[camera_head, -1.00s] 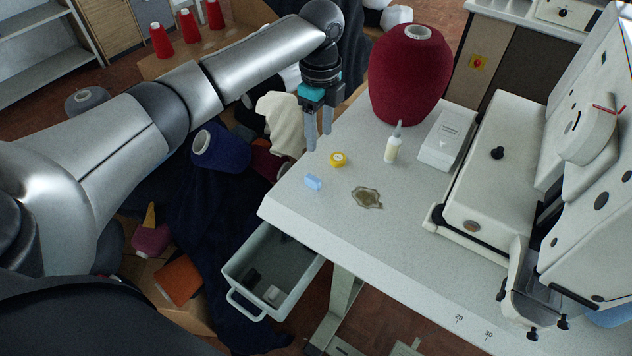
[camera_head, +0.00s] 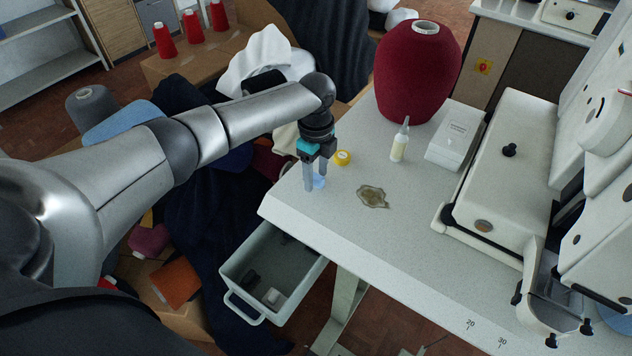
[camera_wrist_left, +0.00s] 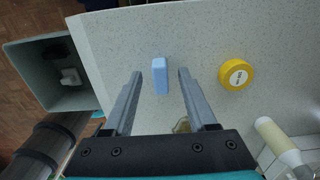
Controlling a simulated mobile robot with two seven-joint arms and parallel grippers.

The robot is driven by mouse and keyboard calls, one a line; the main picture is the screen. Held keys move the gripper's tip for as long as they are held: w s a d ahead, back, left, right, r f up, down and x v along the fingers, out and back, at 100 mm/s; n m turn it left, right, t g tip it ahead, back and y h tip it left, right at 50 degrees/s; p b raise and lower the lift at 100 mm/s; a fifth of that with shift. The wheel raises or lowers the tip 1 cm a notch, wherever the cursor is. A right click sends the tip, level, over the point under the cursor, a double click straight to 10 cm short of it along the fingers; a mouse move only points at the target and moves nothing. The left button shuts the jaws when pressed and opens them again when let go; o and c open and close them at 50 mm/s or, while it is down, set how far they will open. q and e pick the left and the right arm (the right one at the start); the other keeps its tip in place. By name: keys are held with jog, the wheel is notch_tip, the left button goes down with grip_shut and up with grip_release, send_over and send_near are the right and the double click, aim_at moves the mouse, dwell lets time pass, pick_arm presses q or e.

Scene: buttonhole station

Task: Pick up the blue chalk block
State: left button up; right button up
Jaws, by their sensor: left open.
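The blue chalk block (camera_head: 319,181) lies on the pale table near its left corner. In the head view it is partly hidden behind a finger of my left gripper (camera_head: 315,184). The left wrist view shows the whole chalk block (camera_wrist_left: 160,76) as a small light-blue bar. There my left gripper (camera_wrist_left: 160,73) is open, with the block in the gap between its two fingers and neither finger seen touching it. The fingers point down at the table. My right gripper does not show.
A yellow tape roll (camera_head: 342,158) sits close beside the block. A brown patch (camera_head: 373,197), a small bottle (camera_head: 399,140), a white box (camera_head: 454,138) and a large red cone (camera_head: 417,75) stand further right. An open drawer (camera_head: 262,311) hangs below the table's left edge.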

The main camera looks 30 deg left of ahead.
pick_arm(q)
jog(key=shift+f, duration=0.15)
grip_shut()
dwell(0.4)
